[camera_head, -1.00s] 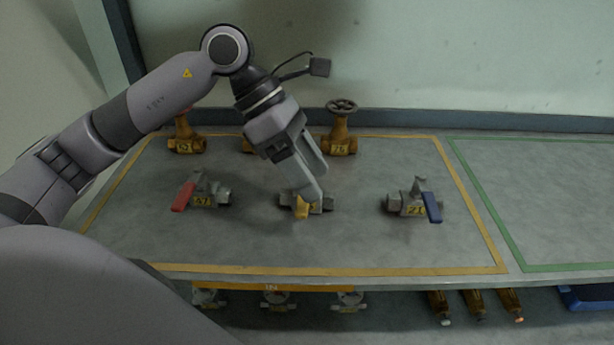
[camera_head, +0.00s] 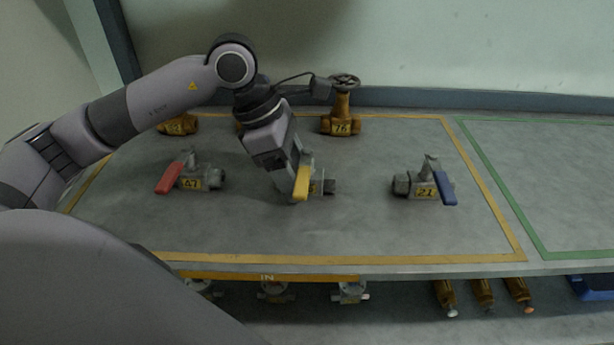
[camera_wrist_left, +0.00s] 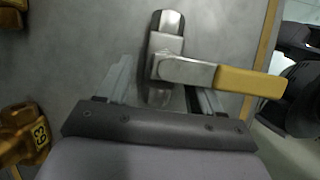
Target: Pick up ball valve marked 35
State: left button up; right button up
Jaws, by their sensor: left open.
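A grey ball valve with a yellow lever (camera_head: 302,183) lies in the middle of the front row on the table. Its yellow tag is mostly hidden by my gripper and lever, so I cannot read the number. My left gripper (camera_head: 298,190) is open and low over this valve. In the left wrist view the valve body (camera_wrist_left: 163,45) stands between the spread fingers (camera_wrist_left: 163,88), and the yellow lever (camera_wrist_left: 250,83) sticks out to the right over one finger. I cannot tell whether the fingers touch it. My right gripper is not in view.
A red-lever valve (camera_head: 190,178) marked 47 is to the left, and a blue-lever valve (camera_head: 425,183) marked 21 to the right. Brass gate valves (camera_head: 341,118) stand behind, one partly hidden by my arm. The green-framed area (camera_head: 560,180) is empty.

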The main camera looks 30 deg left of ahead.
pick_arm(q)
jog(key=shift+d+f, duration=0.1)
jog(key=shift+f, duration=0.15)
grip_shut()
jog(key=shift+w+r, duration=0.1)
jog(key=shift+r, duration=0.15)
